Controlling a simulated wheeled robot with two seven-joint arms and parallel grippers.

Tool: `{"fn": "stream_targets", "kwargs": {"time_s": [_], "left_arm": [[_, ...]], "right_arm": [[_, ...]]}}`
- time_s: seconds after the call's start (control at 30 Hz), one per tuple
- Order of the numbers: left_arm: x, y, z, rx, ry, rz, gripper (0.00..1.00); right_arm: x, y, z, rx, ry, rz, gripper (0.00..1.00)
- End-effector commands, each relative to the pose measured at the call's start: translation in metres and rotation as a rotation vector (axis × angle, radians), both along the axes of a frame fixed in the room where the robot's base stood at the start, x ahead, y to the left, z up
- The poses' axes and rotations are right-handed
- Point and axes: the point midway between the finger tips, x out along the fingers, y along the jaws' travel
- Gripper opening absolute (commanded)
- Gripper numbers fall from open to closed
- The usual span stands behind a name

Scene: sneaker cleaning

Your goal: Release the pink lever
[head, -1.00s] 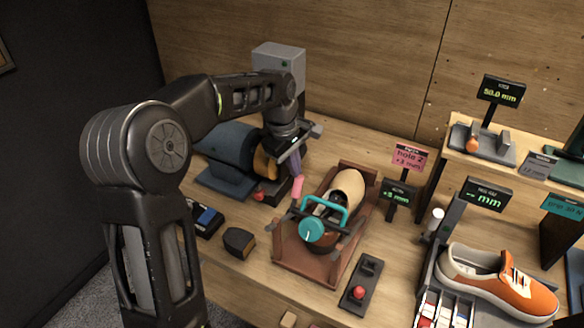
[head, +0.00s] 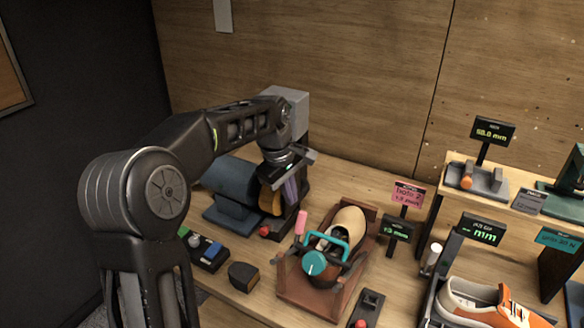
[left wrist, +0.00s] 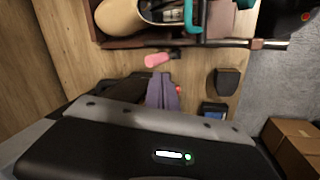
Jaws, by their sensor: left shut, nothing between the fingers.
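The pink lever (head: 300,222) stands upright at the left side of the brown wooden cradle (head: 312,298). It also shows in the left wrist view (left wrist: 157,60). My left gripper (head: 291,192), with purple fingers, is shut and empty, just behind and above the lever. In the left wrist view its fingers (left wrist: 163,95) sit apart from the lever, with a gap between. A cream and brown shoe (head: 346,226) lies in the cradle under a teal handle and knob (head: 315,263). My right gripper is not in view.
A blue-grey roller machine (head: 232,183) stands behind-left, with a red button (head: 264,231) near it. A dark block (head: 243,275) and a tray with buttons (head: 207,254) lie at the front left. Small signs (head: 398,231) stand right of the cradle.

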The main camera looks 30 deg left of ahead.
Motion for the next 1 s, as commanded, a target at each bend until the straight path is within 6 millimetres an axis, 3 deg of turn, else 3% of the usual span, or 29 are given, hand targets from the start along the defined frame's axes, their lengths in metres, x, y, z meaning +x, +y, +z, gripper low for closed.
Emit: {"fn": "stream_targets", "kwargs": {"time_s": [0.2, 0.4, 1.0], "left_arm": [[0.017, 0.003, 0.042, 0.0, 0.0, 0.001, 0.0], [0.024, 0.005, 0.065, 0.0, 0.003, 0.001, 0.0], [0.025, 0.006, 0.07, -0.001, 0.005, 0.0, 0.0]], "right_arm": [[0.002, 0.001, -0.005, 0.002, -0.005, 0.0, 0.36], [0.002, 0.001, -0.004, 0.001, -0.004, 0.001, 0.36], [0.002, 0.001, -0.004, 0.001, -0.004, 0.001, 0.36]]}}
